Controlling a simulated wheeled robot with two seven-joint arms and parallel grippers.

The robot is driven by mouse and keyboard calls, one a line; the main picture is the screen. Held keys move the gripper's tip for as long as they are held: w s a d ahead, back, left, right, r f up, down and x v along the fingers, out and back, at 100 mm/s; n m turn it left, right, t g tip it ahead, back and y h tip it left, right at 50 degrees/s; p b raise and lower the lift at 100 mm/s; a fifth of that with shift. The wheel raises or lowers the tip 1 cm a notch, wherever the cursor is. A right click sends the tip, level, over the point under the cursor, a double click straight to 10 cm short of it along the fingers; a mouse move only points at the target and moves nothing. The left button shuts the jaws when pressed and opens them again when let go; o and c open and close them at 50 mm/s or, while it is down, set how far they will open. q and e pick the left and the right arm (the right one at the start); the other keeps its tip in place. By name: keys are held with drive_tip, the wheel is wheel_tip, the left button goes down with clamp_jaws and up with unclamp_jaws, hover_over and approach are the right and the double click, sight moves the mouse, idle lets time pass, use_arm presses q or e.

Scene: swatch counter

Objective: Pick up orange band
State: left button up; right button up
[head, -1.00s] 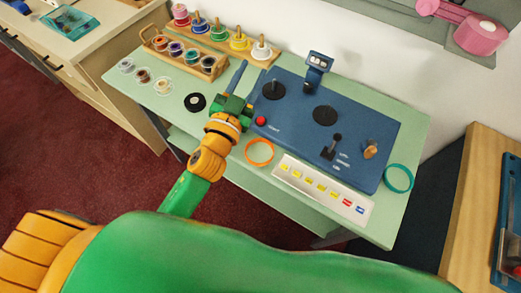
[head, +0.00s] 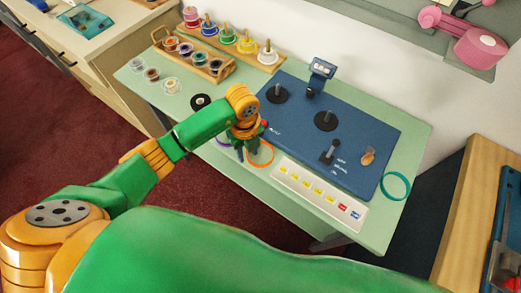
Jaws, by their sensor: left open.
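The orange band (head: 264,163) lies flat on the pale green counter (head: 405,225), near its front edge and left of the white swatch strip. My left gripper (head: 247,154) points down at the band's left side, and its fingers hide part of the band. The jaws are open with nothing seen between them. I cannot tell whether the fingertips touch the band or the counter. My right gripper is out of view.
A blue panel (head: 365,130) with discs and a lever stands just behind the band. The white strip (head: 318,193) has coloured labels. A purple ring (head: 222,143) is partly hidden left of the gripper. A teal ring (head: 395,186) lies right; spools in a wooden rack (head: 215,70) stand back left.

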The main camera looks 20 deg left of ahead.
use_arm(q)
wheel_tip(320, 180, down, 2)
drive_tip(key=shift+f, duration=0.2)
clamp_jaws()
drive_tip(key=shift+r, duration=0.1)
